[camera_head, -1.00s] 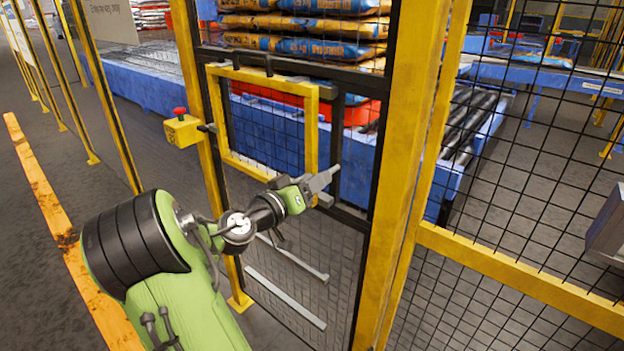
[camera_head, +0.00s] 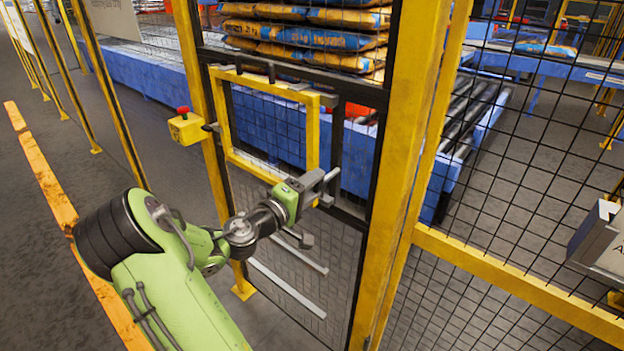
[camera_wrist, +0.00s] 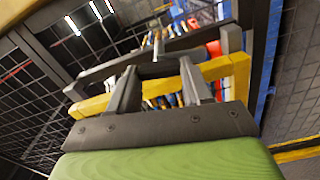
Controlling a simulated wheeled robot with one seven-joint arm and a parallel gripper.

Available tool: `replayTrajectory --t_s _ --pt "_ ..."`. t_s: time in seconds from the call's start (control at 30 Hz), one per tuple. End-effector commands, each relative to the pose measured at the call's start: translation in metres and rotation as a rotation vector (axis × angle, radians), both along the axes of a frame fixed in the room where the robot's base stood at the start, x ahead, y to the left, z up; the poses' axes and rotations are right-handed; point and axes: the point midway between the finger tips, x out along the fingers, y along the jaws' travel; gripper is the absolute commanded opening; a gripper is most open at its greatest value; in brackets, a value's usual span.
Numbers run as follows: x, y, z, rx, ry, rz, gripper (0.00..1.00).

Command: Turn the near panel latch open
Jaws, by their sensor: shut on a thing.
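The near panel is a yellow-framed mesh door (camera_head: 228,120) set in the fence, and it looks closed. My gripper (camera_head: 325,184) is at the lower right corner of its frame, by the dark post. In the wrist view my gripper (camera_wrist: 158,68) has its two dark fingers on either side of a small grey piece (camera_wrist: 157,71), which seems to be the latch handle, and it is shut on it. The yellow frame bar (camera_wrist: 232,70) crosses close behind the fingers. The latch is mostly hidden by the fingers, so its exact angle is unclear.
A yellow box with a red button (camera_head: 186,128) is on the post left of the panel. A thick yellow post (camera_head: 403,150) stands right of the panel. Behind the mesh are stacked sacks (camera_head: 318,40) and a blue conveyor (camera_head: 160,75). A grey box (camera_head: 600,240) is at the right edge.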

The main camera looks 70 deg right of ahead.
Motion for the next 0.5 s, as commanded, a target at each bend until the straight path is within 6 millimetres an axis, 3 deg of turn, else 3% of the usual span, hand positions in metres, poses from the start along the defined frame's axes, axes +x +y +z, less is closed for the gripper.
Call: replayTrajectory --t_s 0.5 --pt "0.0003 0.0003 -0.0016 0.076 0.172 0.000 0.18"
